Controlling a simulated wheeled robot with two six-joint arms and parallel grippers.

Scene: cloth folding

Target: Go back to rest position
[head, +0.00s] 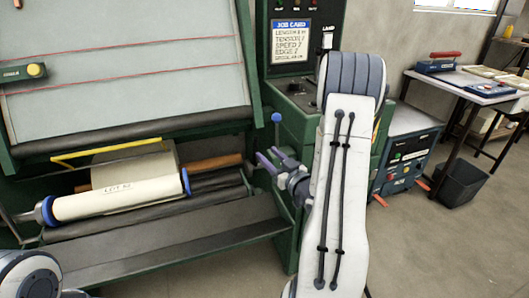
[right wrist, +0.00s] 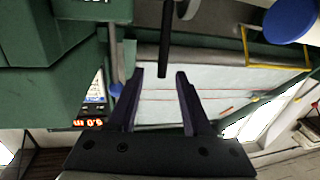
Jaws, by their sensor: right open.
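My right gripper (head: 268,159) is open and empty in the head view, at the front of the green machine, just right of the cloth roll's blue-collared end. Its two dark fingers also show in the right wrist view (right wrist: 160,76), spread apart with nothing held between them. A dark rod (right wrist: 167,38) appears beyond the fingertips there; I cannot tell its distance. The white cloth roll (head: 120,198), with a lot label and blue end collars, lies across the machine's lower front. Part of my left arm (head: 28,274) shows at the bottom left; its gripper is out of view.
The green machine (head: 258,100) has a sloped grey panel (head: 130,75), a yellow bar (head: 105,153) and a blue-knobbed lever (head: 277,118) close above my right gripper. A blue-grey cabinet (head: 408,160), a table (head: 480,93) and a black bin (head: 460,186) stand right. Floor (head: 440,250) is clear at lower right.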

